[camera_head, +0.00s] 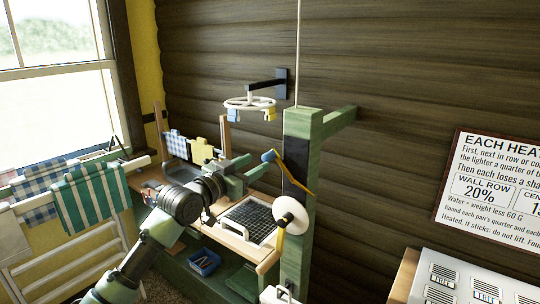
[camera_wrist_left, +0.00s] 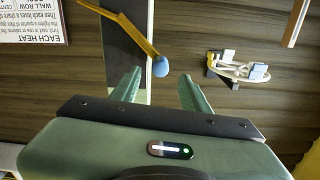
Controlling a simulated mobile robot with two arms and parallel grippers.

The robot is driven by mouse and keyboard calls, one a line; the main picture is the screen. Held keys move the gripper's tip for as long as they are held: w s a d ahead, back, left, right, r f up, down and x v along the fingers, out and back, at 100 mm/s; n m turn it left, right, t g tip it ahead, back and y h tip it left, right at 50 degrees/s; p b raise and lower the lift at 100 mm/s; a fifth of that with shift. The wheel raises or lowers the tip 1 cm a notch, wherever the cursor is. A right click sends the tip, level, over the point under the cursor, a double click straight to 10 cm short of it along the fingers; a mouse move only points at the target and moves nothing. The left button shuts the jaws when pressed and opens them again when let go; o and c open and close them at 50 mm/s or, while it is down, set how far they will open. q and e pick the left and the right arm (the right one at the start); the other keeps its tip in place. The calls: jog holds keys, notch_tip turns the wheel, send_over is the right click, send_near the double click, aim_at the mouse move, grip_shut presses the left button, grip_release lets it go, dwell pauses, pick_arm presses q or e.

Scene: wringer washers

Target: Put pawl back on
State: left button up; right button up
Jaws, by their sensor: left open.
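A yellow bent lever (camera_head: 296,178) with a blue knob (camera_head: 268,156), which may be the pawl, lies against the dark plate on the green post (camera_head: 298,130). A white wheel (camera_head: 290,215) is lower on that post. My left gripper (camera_head: 258,168) is open and empty, left of the post close to the knob. In the left wrist view, the lever (camera_wrist_left: 137,32) slants down to the knob (camera_wrist_left: 160,67), which shows between and just past the open fingertips (camera_wrist_left: 160,80). I cannot tell whether they touch. My right gripper is out of view.
A bench holds a black grid tray (camera_head: 250,220) below my left gripper, with a blue bin (camera_head: 204,262) lower down. A white round rack with clips (camera_head: 250,103) hangs from the wall above. Drying racks with cloths (camera_head: 92,192) stand left. A sign (camera_head: 490,190) hangs right.

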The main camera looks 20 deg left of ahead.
aim_at(264, 158)
pick_arm(q)
jog(key=p+x, duration=0.1)
jog(key=x, duration=0.4)
jog(key=shift+w+r+p, duration=0.1)
jog(key=shift+w+p, duration=0.05)
jog(key=shift+p, duration=0.2)
jog(key=shift+w+d, duration=0.2)
jog(key=shift+w, duration=0.25)
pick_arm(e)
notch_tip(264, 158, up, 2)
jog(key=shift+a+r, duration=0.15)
pick_arm(q)
grip_shut()
dwell(0.4)
